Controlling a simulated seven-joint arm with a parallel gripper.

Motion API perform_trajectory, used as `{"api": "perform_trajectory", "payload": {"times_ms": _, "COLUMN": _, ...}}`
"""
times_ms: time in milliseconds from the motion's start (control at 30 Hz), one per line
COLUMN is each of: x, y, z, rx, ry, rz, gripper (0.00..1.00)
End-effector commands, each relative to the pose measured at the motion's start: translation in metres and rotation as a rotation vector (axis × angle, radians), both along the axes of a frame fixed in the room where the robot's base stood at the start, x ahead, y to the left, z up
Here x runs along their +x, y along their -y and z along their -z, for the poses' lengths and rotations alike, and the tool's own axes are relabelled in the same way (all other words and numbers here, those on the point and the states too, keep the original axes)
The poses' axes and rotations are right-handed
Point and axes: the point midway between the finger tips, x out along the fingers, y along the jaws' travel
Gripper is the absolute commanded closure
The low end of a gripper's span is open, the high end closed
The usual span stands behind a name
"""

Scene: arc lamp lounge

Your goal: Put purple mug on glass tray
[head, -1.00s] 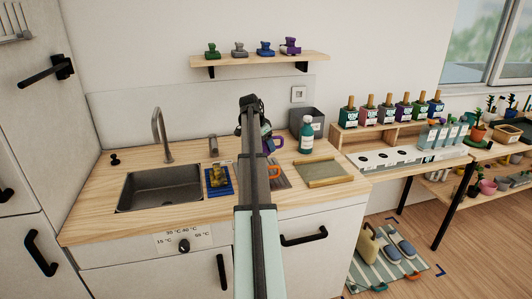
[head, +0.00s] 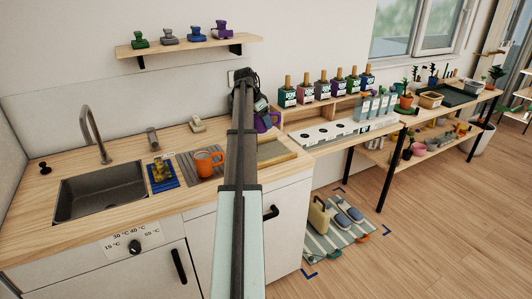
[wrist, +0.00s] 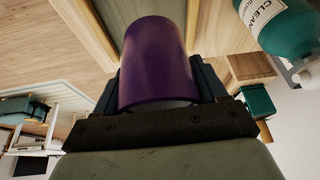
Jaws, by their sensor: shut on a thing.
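The purple mug (head: 264,123) is in my gripper (head: 258,104), just right of my arm in the head view. In the wrist view the mug (wrist: 155,60) sits between the two dark fingers of my gripper (wrist: 158,78), which are shut on it. The glass tray (head: 278,152), a flat greenish pane with a wooden rim, lies on the counter at its right end. My arm hides its left part. The mug appears above the tray. In the wrist view the tray's rim (wrist: 213,35) shows behind the mug; I cannot tell the height between them.
An orange mug (head: 208,163) stands on a grey mat left of my arm, beside a sponge on a blue holder (head: 162,172) and the sink (head: 100,190). A teal cleaner bottle (wrist: 280,25) is close by in the wrist view. A white rack (head: 340,130) stands to the right.

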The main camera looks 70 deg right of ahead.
Motion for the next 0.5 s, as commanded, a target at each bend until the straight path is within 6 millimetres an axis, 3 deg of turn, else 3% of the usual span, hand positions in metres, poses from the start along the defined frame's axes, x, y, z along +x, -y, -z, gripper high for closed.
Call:
{"api": "perform_trajectory", "payload": {"times_ms": 167, "x": -0.034, "y": 0.005, "z": -0.001, "rx": -0.003, "ry": -0.001, "rz": -0.015, "gripper": 0.70}}
{"api": "perform_trajectory", "payload": {"times_ms": 500, "x": -0.022, "y": 0.006, "z": 0.000, "rx": -0.003, "ry": -0.001, "rz": -0.251, "gripper": 0.70}}
